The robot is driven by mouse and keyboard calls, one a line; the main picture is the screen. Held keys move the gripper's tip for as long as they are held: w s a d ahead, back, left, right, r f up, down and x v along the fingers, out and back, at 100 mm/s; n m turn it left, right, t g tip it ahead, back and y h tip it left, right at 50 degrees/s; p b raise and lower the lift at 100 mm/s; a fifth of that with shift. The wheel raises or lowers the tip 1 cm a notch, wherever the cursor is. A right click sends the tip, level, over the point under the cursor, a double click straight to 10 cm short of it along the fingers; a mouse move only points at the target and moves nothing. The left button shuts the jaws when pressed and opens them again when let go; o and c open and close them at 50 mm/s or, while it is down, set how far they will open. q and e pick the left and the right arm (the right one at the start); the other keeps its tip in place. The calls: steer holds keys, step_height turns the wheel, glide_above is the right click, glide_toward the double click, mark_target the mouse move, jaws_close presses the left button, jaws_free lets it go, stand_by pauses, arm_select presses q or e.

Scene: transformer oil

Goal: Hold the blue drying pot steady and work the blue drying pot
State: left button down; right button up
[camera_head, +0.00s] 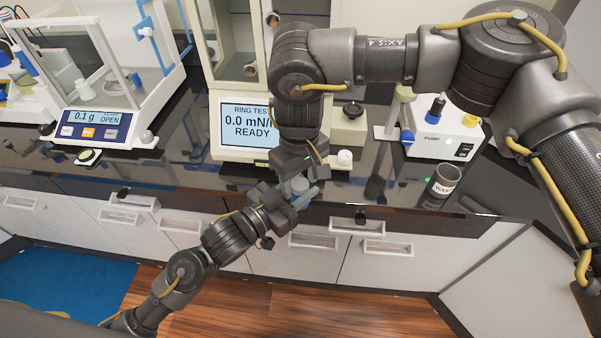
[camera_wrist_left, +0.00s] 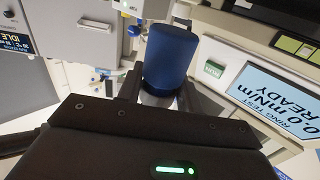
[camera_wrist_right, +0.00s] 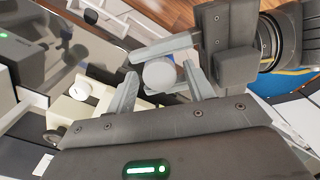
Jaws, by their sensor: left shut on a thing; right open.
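The blue drying pot (camera_wrist_left: 170,58) is held between the fingers of my left gripper (camera_wrist_left: 160,97) in the left wrist view. Its blue body sticks out past the fingers, with a pale grey part between them. In the right wrist view the pot (camera_wrist_right: 160,74) shows a round pale end, and the left gripper's fingers are beside it. My right gripper (camera_wrist_right: 160,88) is open, its fingers on either side of the pot with gaps visible. In the head view both grippers meet at the counter's front edge, partly hiding the pot (camera_head: 299,185).
The dark counter (camera_head: 190,172) holds a balance (camera_head: 95,125) at left, a ring tester (camera_head: 240,128) behind the grippers, and a pump unit (camera_head: 440,135) with a waste cup (camera_head: 445,180) at right. Drawers (camera_head: 310,240) with handles are below.

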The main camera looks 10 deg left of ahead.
steer(key=shift+c, duration=0.3)
steer(key=c, duration=1)
steer(key=n, duration=0.3)
steer(key=o, duration=1.1)
steer(key=shift+c, duration=0.2)
steer(key=shift+r, duration=0.15)
